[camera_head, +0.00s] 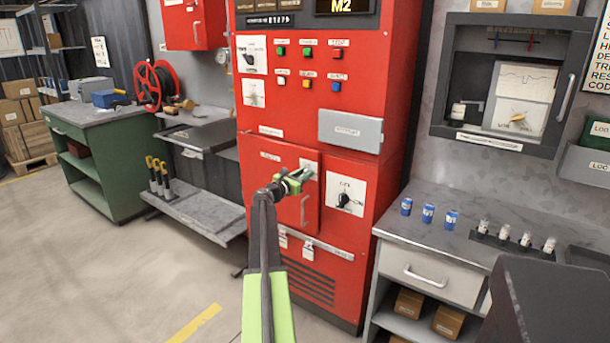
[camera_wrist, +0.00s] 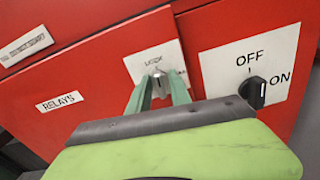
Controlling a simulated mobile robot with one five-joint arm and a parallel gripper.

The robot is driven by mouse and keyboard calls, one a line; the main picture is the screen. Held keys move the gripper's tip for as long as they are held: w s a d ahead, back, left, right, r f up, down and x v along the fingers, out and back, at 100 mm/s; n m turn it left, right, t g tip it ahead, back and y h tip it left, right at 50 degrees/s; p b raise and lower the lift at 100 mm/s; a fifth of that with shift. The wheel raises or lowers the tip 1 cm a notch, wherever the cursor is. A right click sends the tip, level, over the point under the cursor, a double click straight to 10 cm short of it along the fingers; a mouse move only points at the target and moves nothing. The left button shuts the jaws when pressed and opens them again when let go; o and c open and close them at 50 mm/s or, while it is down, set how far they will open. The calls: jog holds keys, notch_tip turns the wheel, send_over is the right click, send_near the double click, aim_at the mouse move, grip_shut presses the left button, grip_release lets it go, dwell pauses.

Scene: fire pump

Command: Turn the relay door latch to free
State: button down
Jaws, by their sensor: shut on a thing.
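The relay door (camera_head: 281,200) is a red panel with a handle (camera_head: 303,210), low on the red cabinet. It carries a RELAYS label (camera_wrist: 60,101) in the wrist view. The latch (camera_wrist: 158,80) is a small grey knob on a white plate (camera_wrist: 138,65), under a word that looks like LOCK. My gripper (camera_head: 304,175) is at the door's upper right. In the wrist view, its green fingers (camera_wrist: 160,92) are shut on the latch, one on each side. The fingers hide the knob's lower part and any marking below; its exact angle is unclear.
A black OFF/ON rotary switch (camera_wrist: 252,92) on a white plate is close to the right of my fingers; it also shows in the head view (camera_head: 346,201). A grey box (camera_head: 350,131) juts out above. A counter (camera_head: 460,232) with blue cylinders stands right.

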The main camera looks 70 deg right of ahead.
jog(key=shift+s+f+m, duration=0.1)
jog(key=shift+s+m, duration=0.05)
jog(key=shift+m, duration=2.65)
jog(key=shift+s+f+m, duration=0.1)
jog(key=shift+m, duration=2.7)
jog(key=shift+s+f+m, duration=0.1)
jog(key=shift+s+m, duration=0.05)
jog(key=shift+m, duration=2.65)
jog(key=c, duration=1.5)
grip_release()
jog(key=shift+w+r, duration=0.1)
